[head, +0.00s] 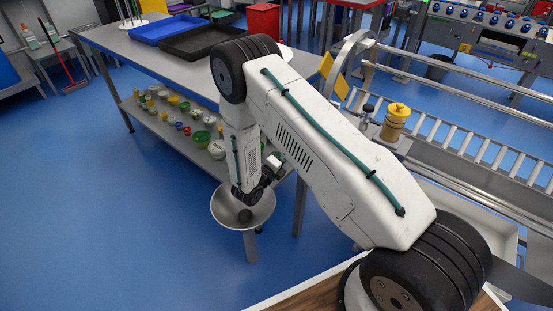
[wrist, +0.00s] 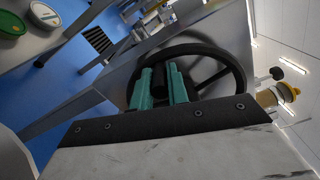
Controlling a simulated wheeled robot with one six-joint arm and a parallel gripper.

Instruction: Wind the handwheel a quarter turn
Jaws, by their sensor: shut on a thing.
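The handwheel (wrist: 238,72) is a black wheel with a round rim and spokes, in the upper middle of the wrist view, mounted beside a grey metal face. The exact contact is hard to see, dark on dark. In the head view my white arm reaches down beside the steel table, and the handwheel and fingertips are hidden behind it.
A steel bowl on a post (head: 228,218) stands below my wrist. The long steel table (head: 165,65) carries blue and black trays, with jars on its lower shelf. A brass, yellow-topped fitting (head: 396,118) and rails lie to the right. Blue floor at left is open.

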